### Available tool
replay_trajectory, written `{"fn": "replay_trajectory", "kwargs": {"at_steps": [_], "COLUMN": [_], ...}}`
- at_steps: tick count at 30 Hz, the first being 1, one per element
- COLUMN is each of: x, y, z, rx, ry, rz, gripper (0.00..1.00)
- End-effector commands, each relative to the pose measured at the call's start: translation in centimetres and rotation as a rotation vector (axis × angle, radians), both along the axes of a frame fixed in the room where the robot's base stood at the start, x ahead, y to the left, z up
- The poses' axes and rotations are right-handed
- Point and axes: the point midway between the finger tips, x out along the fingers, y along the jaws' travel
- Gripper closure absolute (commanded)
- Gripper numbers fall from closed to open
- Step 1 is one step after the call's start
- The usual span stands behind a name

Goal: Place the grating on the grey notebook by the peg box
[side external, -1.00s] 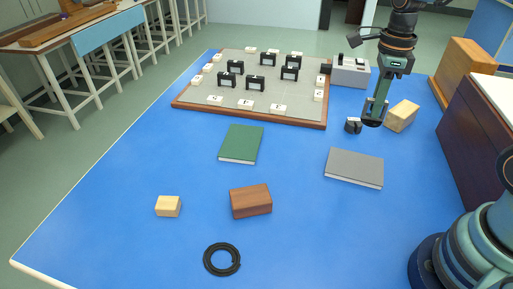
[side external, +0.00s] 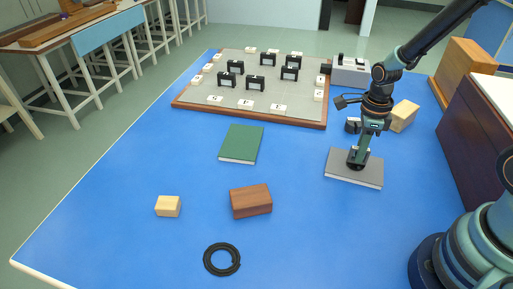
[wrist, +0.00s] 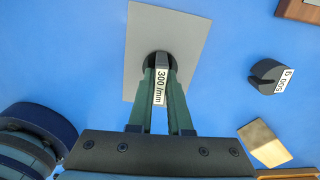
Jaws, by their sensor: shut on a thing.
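My gripper (side external: 357,164) is low over the grey notebook (side external: 337,173), which lies flat on the blue table. It is shut on the grating, a dark piece whose white label reads 300/mm (wrist: 161,87) in the wrist view. In that view the notebook (wrist: 190,35) lies beneath the grating and fingers. I cannot tell whether the grating touches the cover. A light wooden box (side external: 404,115), perhaps the peg box, stands beyond the notebook to the right; a similar block shows in the wrist view (wrist: 264,143).
A dark slotted weight (side external: 352,126) stands just behind the notebook. A green notebook (side external: 242,143), brown block (side external: 250,201), small wooden block (side external: 168,207) and black ring (side external: 222,259) lie to the left. A board (side external: 245,92) with several black holders is at the back.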

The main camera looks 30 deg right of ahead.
Motion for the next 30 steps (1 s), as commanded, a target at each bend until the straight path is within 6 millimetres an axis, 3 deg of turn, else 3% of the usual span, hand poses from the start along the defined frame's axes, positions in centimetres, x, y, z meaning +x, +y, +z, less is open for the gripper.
{"fn": "replay_trajectory", "kwargs": {"at_steps": [9, 10, 12, 23, 30], "x": [0.0, 0.0, 0.0, 0.0, 0.1], "y": [0.0, 0.0, 0.0, 0.0, 0.0], "z": [-0.2, -0.3, -0.2, -0.1, 2.5], "rx": [0.000, 0.000, 0.000, -0.001, -0.001], "ry": [0.001, 0.001, 0.000, -0.001, -0.006], "rz": [0.000, 0.000, 0.000, 0.000, 0.000], "gripper": [1.00, 0.79, 0.53, 0.53, 0.53]}}
